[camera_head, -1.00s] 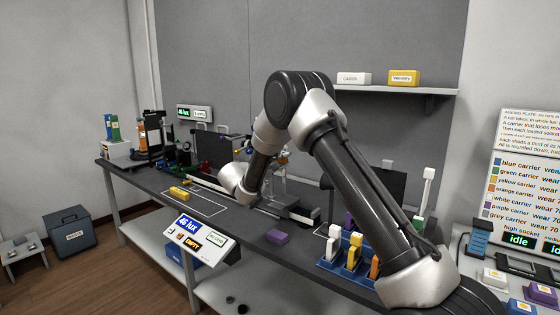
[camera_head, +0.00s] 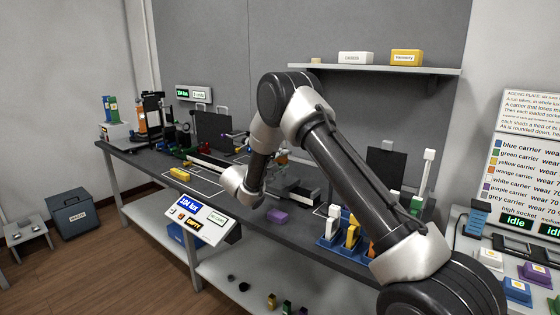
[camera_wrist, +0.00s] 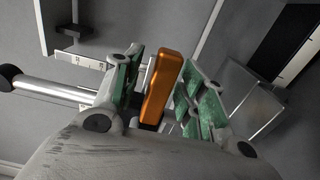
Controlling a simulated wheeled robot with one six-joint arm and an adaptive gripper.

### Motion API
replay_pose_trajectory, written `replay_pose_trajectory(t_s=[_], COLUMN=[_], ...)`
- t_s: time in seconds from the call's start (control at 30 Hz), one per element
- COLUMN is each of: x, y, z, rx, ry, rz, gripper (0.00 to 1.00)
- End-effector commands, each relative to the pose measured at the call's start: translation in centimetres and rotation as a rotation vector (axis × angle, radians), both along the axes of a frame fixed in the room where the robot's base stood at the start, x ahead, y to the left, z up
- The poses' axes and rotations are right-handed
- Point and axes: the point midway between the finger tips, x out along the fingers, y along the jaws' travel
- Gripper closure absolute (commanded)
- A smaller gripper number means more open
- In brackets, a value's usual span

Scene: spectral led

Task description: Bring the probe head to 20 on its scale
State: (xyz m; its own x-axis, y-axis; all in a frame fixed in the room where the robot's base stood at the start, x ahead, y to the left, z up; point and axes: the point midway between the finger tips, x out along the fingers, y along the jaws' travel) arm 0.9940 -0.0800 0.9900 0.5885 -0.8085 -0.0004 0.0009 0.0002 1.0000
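In the wrist view an orange upright block (camera_wrist: 165,85), seemingly the handle of the probe head, stands between the two green-padded fingers of my gripper (camera_wrist: 162,78). In the head view my arm hides the gripper and the probe head.
Dark upright panels (camera_head: 213,132) stand at the back. A shelf (camera_head: 380,69) holds boxes above.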

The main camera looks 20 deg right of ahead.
Motion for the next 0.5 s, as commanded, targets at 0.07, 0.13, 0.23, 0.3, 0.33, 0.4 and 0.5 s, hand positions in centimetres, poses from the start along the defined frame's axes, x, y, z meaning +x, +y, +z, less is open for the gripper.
replay_pose_trajectory(t_s=[0.07, 0.13, 0.23, 0.3, 0.33, 0.4, 0.5], x=[0.0, 0.0, -0.3, -0.7, -1.0, -1.8, -3.2], y=[0.0, 0.0, 0.4, 1.2, 1.6, 2.8, 4.7], z=[0.0, 0.0, 0.0, 0.1, 0.1, 0.1, 0.1], rx=[0.000, 0.001, 0.001, 0.001, 0.001, 0.001, 0.000], ry=[0.000, -0.001, -0.001, -0.001, -0.001, -0.001, 0.000], rz=[0.000, 0.000, 0.001, 0.002, 0.002, 0.004, 0.004], gripper=[0.59, 0.59, 0.59, 0.59, 0.59, 0.59, 0.59])
